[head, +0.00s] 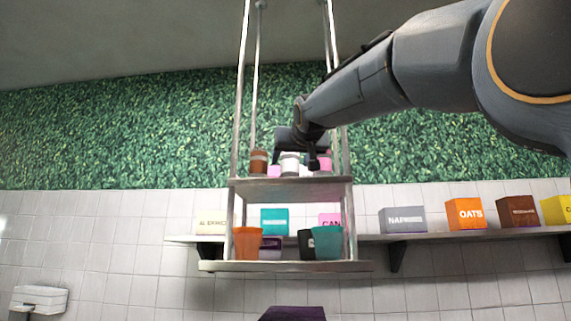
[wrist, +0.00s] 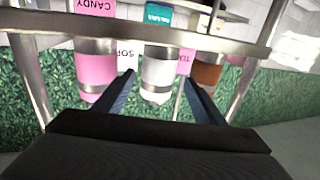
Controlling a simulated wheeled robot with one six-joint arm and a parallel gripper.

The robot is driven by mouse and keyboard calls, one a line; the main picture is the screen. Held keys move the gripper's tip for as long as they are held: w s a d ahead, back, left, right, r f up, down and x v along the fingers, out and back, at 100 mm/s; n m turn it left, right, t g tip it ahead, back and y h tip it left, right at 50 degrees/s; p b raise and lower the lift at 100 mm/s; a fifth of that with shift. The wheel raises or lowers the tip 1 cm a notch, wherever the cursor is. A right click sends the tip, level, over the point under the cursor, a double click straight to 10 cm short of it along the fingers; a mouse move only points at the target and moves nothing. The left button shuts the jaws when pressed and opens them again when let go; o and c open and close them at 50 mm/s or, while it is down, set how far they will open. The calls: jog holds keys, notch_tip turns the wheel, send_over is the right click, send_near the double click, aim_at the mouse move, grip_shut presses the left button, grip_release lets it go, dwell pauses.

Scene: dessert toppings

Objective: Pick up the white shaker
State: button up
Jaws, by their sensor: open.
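The white shaker (head: 289,164) stands on the upper shelf of a hanging metal rack, between a brown shaker (head: 258,157) and a pink one (head: 325,161). In the wrist view, which is upside down, the white shaker (wrist: 157,92) with its grey band is centred between the fingers. My gripper (head: 298,160) is open at the upper shelf, with its fingers on either side of the white shaker. In the wrist view my gripper (wrist: 160,80) shows a gap on both sides of the shaker. Its far end is partly hidden by the shelf edge.
The pink shaker (wrist: 97,70) and brown shaker (wrist: 207,74) flank the fingers closely. Rack posts stand at both sides. The lower shelf (head: 285,266) holds an orange cup (head: 246,243) and a teal cup (head: 328,243). A wall shelf behind carries several boxes, including an orange one (head: 465,214).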

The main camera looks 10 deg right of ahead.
aim_at(293, 160)
jog(key=w+p, duration=0.2)
jog(key=w, duration=0.1)
jog(key=shift+d+r, duration=0.1)
jog(key=shift+d, duration=0.25)
jog(key=shift+w+p, duration=0.45)
jog(key=shift+w, duration=0.45)
jog(key=shift+a, duration=0.1)
jog(key=c, duration=1.2)
